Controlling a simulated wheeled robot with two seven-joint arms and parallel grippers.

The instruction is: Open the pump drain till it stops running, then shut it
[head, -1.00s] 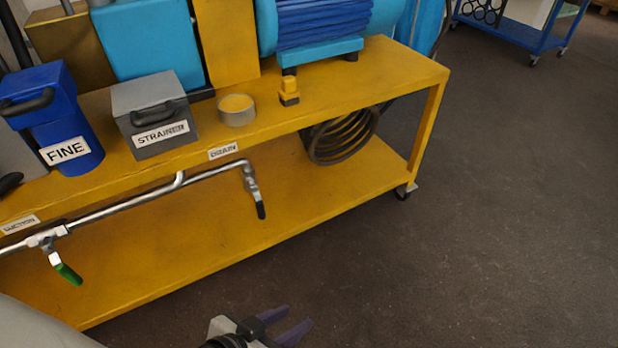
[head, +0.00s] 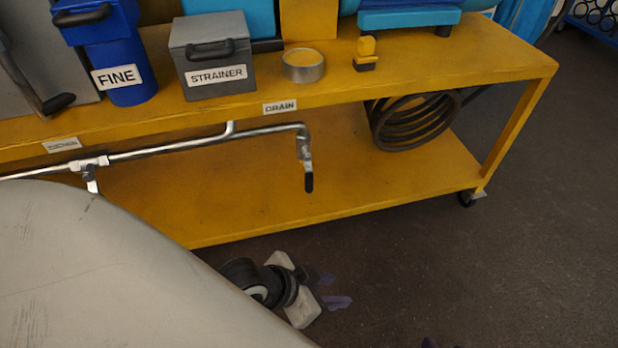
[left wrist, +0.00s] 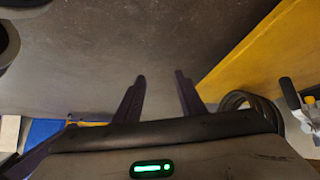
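The drain valve (head: 305,150) sits at the right end of the grey pipe (head: 190,145), under the DRAIN label (head: 280,107). Its black-gripped lever (head: 309,182) hangs straight down. I see no liquid running from it. My left gripper (head: 340,289) is low in front of the cart, below the valve and apart from it. Its two purple fingers stand apart and empty, as the left wrist view (left wrist: 160,77) also shows. A small purple piece at the bottom edge may be my right gripper (head: 429,343); the rest is out of frame.
The yellow cart (head: 420,187) carries a STRAINER box (head: 215,75), a blue FINE canister (head: 122,75), a round tin (head: 303,66) and a small yellow-black object (head: 365,54). Floor at right is clear.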

